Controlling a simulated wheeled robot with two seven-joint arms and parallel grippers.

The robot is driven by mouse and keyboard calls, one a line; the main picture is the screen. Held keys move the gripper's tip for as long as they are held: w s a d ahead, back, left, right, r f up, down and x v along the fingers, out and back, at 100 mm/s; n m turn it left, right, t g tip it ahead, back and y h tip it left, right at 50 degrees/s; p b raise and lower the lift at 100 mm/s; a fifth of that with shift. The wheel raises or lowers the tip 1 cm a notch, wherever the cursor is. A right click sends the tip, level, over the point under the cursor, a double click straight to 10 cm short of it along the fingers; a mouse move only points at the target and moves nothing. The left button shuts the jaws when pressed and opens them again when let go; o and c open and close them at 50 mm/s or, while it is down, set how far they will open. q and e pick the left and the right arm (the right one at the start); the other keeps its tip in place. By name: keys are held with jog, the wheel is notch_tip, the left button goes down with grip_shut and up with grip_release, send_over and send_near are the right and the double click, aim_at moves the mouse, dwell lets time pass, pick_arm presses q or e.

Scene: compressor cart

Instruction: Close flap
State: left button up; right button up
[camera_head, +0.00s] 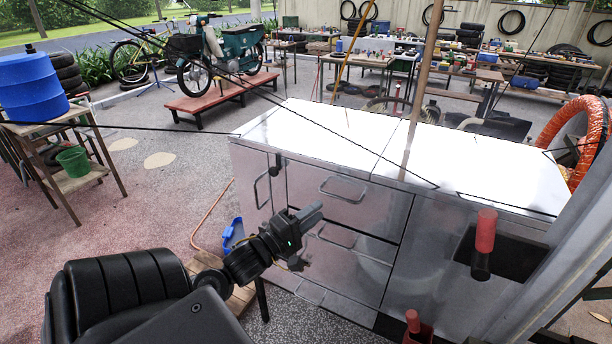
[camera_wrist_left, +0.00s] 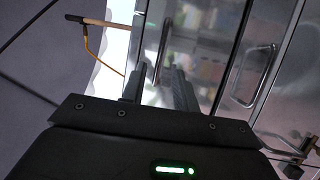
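The metal cart (camera_head: 402,230) has a pale top and several front panels with bar handles. I cannot tell for certain which panel is the flap. The narrow left door has a handle (camera_head: 262,187) and looks flush with the front. My left gripper (camera_head: 314,227) is in front of the cart's lower left part. In the left wrist view its two fingers (camera_wrist_left: 157,84) are apart with nothing held between them. A bar handle (camera_wrist_left: 162,50) shows beyond the fingertips, and a second handle (camera_wrist_left: 248,75) is to the right. My right gripper is not in view.
A red-handled part (camera_head: 485,232) sticks out at a dark recess in the cart's right front. A blue drum (camera_head: 32,85) stands on a wooden table at left. A moped (camera_head: 215,50) stands on a red platform behind.

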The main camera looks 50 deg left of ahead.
pick_arm(q)
jog(key=shift+s+a+f, duration=0.1)
jog(key=shift+s+f, duration=0.1)
jog(key=shift+s, duration=0.95)
